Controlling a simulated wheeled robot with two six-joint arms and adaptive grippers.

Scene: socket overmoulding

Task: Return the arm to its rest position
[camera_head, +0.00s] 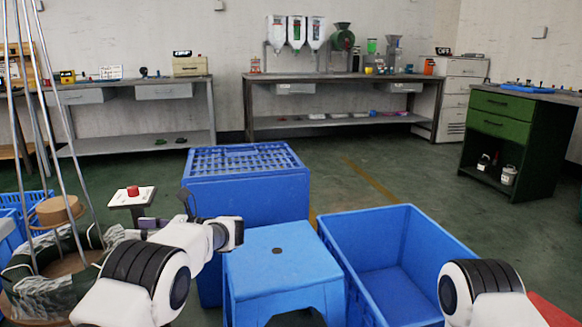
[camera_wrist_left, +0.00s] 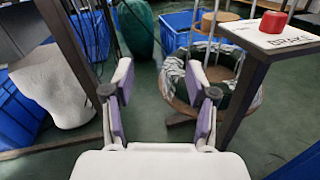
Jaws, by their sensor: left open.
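My left arm (camera_head: 180,245) comes in from the lower left in the head view and bends at the wrist. My left gripper (camera_head: 150,223) shows small and partly hidden there, pointing left near the stand with the red button. In the left wrist view my left gripper (camera_wrist_left: 160,85) has its purple-lined fingers apart, with nothing between them and floor beyond. Part of my right arm (camera_head: 480,290) shows at the lower right; its gripper is out of the picture.
A red button (camera_head: 133,191) sits on a stand beside my left gripper; it also shows in the left wrist view (camera_wrist_left: 272,22). A blue stool (camera_head: 285,265), an open blue bin (camera_head: 400,270) and a blue crate (camera_head: 250,200) stand in front. Workbenches line the wall.

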